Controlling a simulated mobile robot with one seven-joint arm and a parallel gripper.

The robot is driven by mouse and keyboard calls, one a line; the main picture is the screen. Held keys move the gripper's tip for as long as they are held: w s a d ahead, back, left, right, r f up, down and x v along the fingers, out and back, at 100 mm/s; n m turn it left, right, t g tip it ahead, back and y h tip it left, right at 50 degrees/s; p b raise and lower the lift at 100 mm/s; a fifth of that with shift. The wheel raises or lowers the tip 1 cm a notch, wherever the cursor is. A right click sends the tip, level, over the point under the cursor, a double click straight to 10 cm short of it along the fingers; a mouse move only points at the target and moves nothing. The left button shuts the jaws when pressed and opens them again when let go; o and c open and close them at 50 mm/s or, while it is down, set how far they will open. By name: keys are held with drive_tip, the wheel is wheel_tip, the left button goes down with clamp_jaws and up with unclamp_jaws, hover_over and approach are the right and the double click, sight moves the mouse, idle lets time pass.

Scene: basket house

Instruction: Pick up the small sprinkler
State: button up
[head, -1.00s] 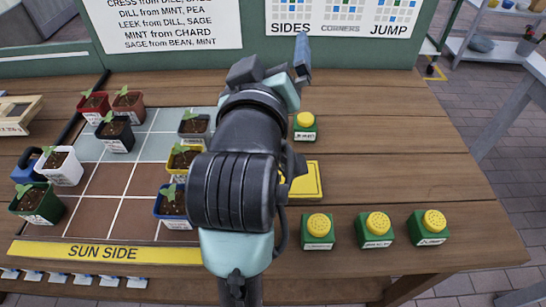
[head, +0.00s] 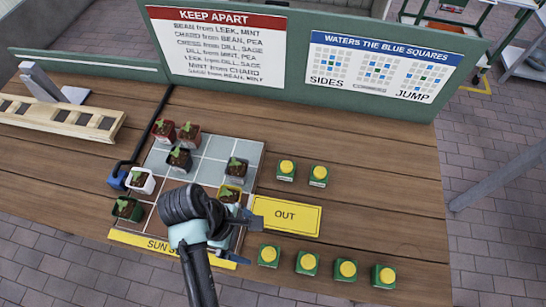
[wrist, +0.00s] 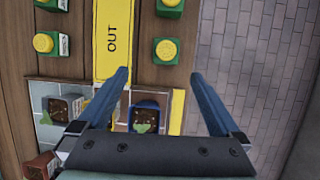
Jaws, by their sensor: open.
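Several green boxes with yellow domed tops, which look like the sprinklers, stand on the table; I cannot tell which is the small one. Two stand behind the OUT plate, a left back sprinkler (head: 286,170) and a right back sprinkler (head: 318,176). The rest form a front row, with its leftmost sprinkler (head: 268,256) closest to my gripper (head: 247,213). My gripper is open and empty above the table near the OUT plate. In the wrist view, a sprinkler (wrist: 167,50) shows just beyond the fingertips of my gripper (wrist: 160,74), apart from them.
The yellow OUT plate (head: 305,217) lies between the sprinkler rows. A tiled grid (head: 213,148) with several potted seedlings is left of it, partly hidden by my arm. A wooden rack (head: 60,117) is far left. A green sign board (head: 300,60) stands behind. Right table is clear.

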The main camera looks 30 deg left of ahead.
sight(266, 253)
drive_tip(key=shift+n+h, duration=0.3)
drive_tip(key=x, duration=0.2)
drive_tip(key=s+x, duration=0.1)
drive_tip(key=x, duration=0.1)
drive_tip(key=d+x, duration=0.1)
drive_tip(key=x, duration=0.2)
drive_tip(key=shift+s+r, duration=0.1)
drive_tip(key=shift+s, duration=0.15)
drive_tip(key=shift+w+d+f+p, duration=0.1)
drive_tip(key=shift+w+f+p, duration=0.1)
drive_tip(key=shift+f, duration=0.55)
drive_tip(key=shift+w+d+f+p, duration=0.1)
drive_tip(key=shift+w+d+f, duration=0.1)
drive_tip(key=shift+f, duration=0.6)
drive_tip(key=shift+w+d+f+p, duration=0.1)
drive_tip(key=shift+w+f, duration=0.05)
drive_tip(key=shift+f, duration=0.6)
drive_tip(key=shift+d+f, duration=0.15)
drive_tip(key=shift+f, duration=0.3)
drive_tip(key=shift+w, duration=0.1)
drive_tip(key=c, duration=1.6)
